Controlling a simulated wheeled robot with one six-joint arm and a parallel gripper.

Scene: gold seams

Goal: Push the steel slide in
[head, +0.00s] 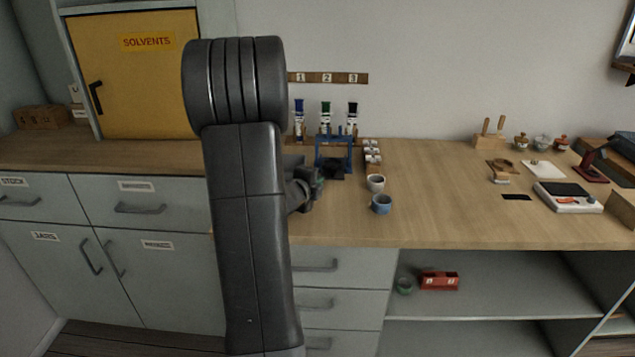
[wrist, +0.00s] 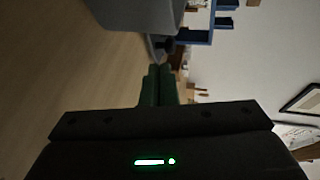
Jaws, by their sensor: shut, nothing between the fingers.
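My gripper (head: 318,180) is partly hidden behind my own arm in the head view, low over the bench beside the blue stand (head: 334,152). In the wrist view my gripper's green-tinted fingers (wrist: 158,72) are together, with nothing seen between them. I cannot make out the steel slide with certainty in either view. A large plain grey block (wrist: 135,12) fills the top of the wrist view, close by, with a small dark grey piece beyond it near the fingertips. Part of the blue stand (wrist: 195,36) shows past it. I cannot tell whether the fingers touch anything.
A white cup (head: 376,183) and a blue cup (head: 381,204) stand just right of my gripper. Several small jars (head: 372,152) stand behind them. Bottles (head: 326,118) stand at the wall. The bench top (head: 432,190) is clear further right, up to a scale (head: 567,197).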

